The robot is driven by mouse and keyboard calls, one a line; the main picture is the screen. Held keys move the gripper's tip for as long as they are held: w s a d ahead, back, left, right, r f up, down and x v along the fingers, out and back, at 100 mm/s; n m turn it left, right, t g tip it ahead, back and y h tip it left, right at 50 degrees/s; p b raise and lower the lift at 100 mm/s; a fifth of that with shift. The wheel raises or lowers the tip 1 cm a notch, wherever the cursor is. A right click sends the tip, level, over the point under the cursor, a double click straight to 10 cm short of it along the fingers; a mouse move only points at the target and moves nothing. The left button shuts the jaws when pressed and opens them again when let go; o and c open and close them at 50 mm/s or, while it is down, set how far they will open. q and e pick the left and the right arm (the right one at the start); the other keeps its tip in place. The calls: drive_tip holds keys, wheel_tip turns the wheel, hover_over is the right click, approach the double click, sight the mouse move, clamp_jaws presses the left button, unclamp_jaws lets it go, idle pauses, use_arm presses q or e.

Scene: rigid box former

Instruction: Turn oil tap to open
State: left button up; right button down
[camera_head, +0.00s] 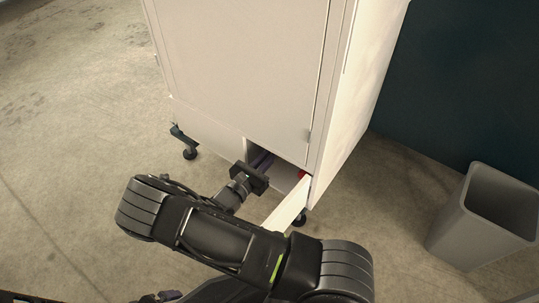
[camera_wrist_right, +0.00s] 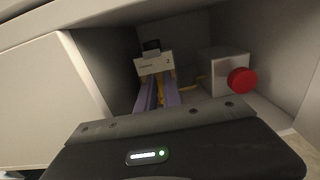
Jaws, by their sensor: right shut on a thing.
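The oil tap (camera_wrist_right: 171,78) shows in the right wrist view as a thin yellow part below a white block with a black top (camera_wrist_right: 154,63), inside the open lower compartment of the cabinet. My right gripper (camera_wrist_right: 158,82) reaches into this compartment, its two long purple-grey fingers close together and shut on the tap. The fingers hide much of the tap, so its exact turn angle cannot be told. In the head view the right gripper (camera_head: 263,160) enters the compartment and the tap is hidden. My left gripper is not in view.
A red round button (camera_wrist_right: 242,80) on a grey box (camera_wrist_right: 219,68) sits right of the tap. The compartment door (camera_head: 288,203) hangs open beside my right arm. The tall cabinet (camera_head: 240,60) stands on castors. A grey bin (camera_head: 462,225) stands at right; the floor at left is clear.

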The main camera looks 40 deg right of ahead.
sight(278, 174)
drive_tip(key=shift+s+m, duration=0.1)
drive_tip(key=shift+m, duration=0.2)
drive_tip(key=m+p, duration=0.1)
drive_tip(key=s+m+p, duration=0.1)
drive_tip(key=m, duration=0.1)
drive_tip(key=shift+d, duration=0.1)
drive_tip(key=m, duration=0.1)
drive_tip(key=m+p, duration=0.1)
drive_tip(key=m, duration=0.1)
drive_tip(key=s+m+p, duration=0.1)
drive_tip(key=shift+d+f+m, duration=0.2)
drive_tip(key=shift+f+m, duration=0.1)
drive_tip(key=m, duration=0.1)
drive_tip(key=f+m+p, duration=0.1)
drive_tip(key=m, duration=0.3)
drive_tip(key=shift+s+d+f+p, duration=0.1)
drive_tip(key=shift+s+f+p, duration=0.05)
drive_tip(key=shift+s+p, duration=0.25)
drive_tip(key=shift+s+f+m+p, duration=0.1)
drive_tip(key=shift+f+m+p, duration=0.2)
drive_tip(key=shift+m, duration=0.9)
drive_tip(key=shift+f+m+p, duration=0.15)
drive_tip(key=shift+f+m, duration=0.25)
drive_tip(key=shift+m, duration=0.8)
drive_tip(key=c, duration=1.5)
unclamp_jaws()
